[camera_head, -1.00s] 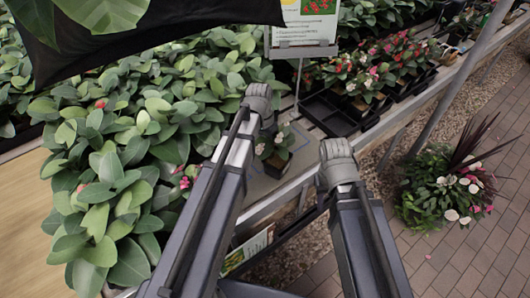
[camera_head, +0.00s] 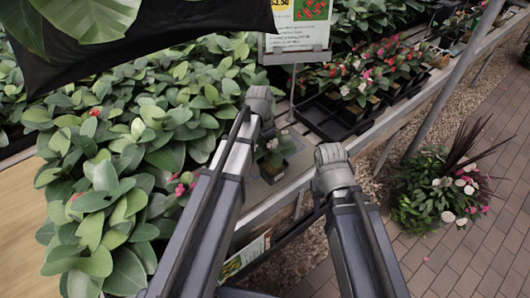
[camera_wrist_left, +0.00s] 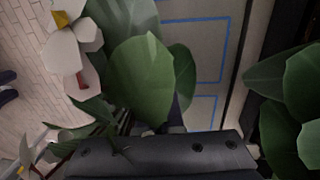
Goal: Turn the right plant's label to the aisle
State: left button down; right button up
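A small potted plant (camera_head: 275,154) with green leaves and a pale flower stands in a dark pot on the bench, between my two arms and partly hidden by the left one. My left gripper (camera_head: 260,100) is just above and behind it; my right gripper (camera_head: 332,165) is to its right. From above I cannot tell whether either is open or shut. In the left wrist view, a large green leaf (camera_wrist_left: 143,78) and white flowers (camera_wrist_left: 72,48) are very close to the dark gripper body (camera_wrist_left: 160,155). No label on this plant can be made out.
Leafy plants (camera_head: 110,170) crowd the left. Black trays (camera_head: 335,117) and flowering plants are behind the grippers. A sign (camera_head: 297,27) stands on a post. A flowering plant (camera_head: 435,190) stands on the brick aisle (camera_head: 440,260) at right. Blue outlines (camera_wrist_left: 205,80) mark the bench.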

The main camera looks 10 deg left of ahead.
pick_arm(q)
jog(key=shift+f, duration=0.15)
jog(key=c, duration=1)
grip_release()
notch_tip(320, 180, up, 8)
jog(key=p, duration=0.7)
jog(key=shift+w+a+p, duration=0.25)
jog(key=shift+a+p, duration=0.1)
jog(key=shift+f, duration=0.15)
